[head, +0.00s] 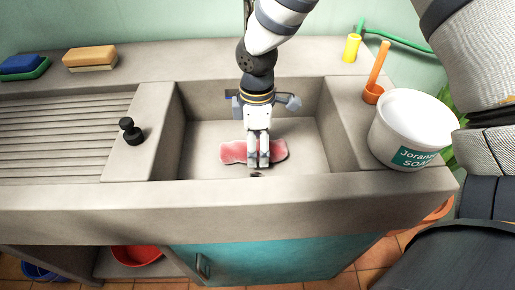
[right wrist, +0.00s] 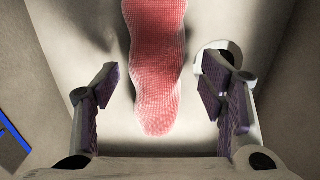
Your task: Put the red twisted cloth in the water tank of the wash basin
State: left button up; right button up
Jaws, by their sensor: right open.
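The red twisted cloth (head: 234,152) lies on the floor of the wash basin's sunken water tank (head: 310,155). My right gripper (head: 258,163) points down into the tank, in front of the middle of the cloth, and hides part of it. In the right wrist view the cloth (right wrist: 158,70) runs lengthwise in the gap between the fingers of my right gripper (right wrist: 160,85). The fingers are apart, with clear space on both sides of the cloth, and do not grip it. My left gripper is not in view.
A white soap tub (head: 412,130), an orange-handled tool (head: 377,72) and a yellow item (head: 351,48) stand right of the tank. A black knob (head: 131,131) and ribbed drainboard (head: 60,115) lie left. Sponges (head: 90,57) sit at the back left. Tank walls surround my right gripper.

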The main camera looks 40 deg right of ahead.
notch_tip(320, 180, up, 10)
jog(key=p, duration=0.1)
dwell(0.4)
